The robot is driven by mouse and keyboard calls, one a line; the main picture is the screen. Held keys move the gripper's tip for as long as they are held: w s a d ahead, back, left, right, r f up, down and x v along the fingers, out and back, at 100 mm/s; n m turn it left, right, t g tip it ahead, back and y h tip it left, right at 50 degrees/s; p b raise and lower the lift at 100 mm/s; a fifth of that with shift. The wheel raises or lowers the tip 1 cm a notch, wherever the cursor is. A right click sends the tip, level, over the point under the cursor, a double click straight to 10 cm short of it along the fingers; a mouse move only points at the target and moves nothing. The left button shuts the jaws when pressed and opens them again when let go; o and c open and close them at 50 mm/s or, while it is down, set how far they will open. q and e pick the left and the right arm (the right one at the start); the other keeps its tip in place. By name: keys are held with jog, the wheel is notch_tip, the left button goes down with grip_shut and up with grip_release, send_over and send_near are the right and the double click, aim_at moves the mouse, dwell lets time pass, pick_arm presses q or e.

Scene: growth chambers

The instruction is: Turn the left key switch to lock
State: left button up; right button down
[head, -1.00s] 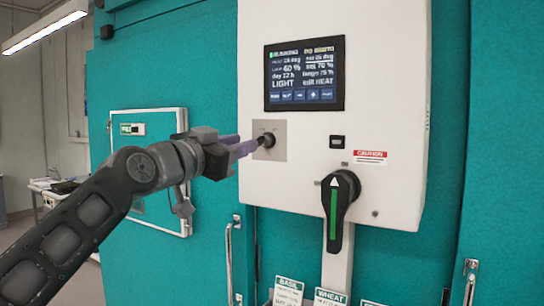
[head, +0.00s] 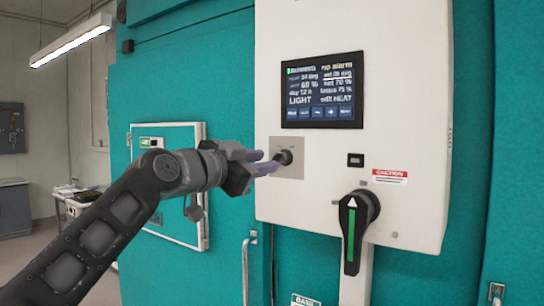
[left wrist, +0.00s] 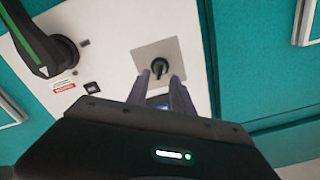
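The left key switch (head: 284,157) is a small black knob on a square grey plate (head: 294,171), low on the left of the white control box. It also shows in the left wrist view (left wrist: 159,67), on its plate (left wrist: 176,50). My left gripper (head: 269,162) points at the switch from the left, its purple-grey fingers parted. In the left wrist view the fingers (left wrist: 159,85) show a gap between them, with the knob at their tips. I cannot tell whether they touch it. The switch's markings are too small to read. My right gripper is out of view.
The white box (head: 415,130) carries a lit screen (head: 322,90), a small black switch (head: 355,160) and a red caution label (head: 390,177). A large black rotary handle (head: 352,230) with a green stripe juts out below right. A white-framed hatch (head: 200,225) is on the teal wall behind my arm.

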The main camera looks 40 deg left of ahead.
aim_at(279, 158)
pick_arm(q)
jog(key=w+p, duration=0.1)
jog(key=w, duration=0.3)
grip_shut()
dwell(0.6)
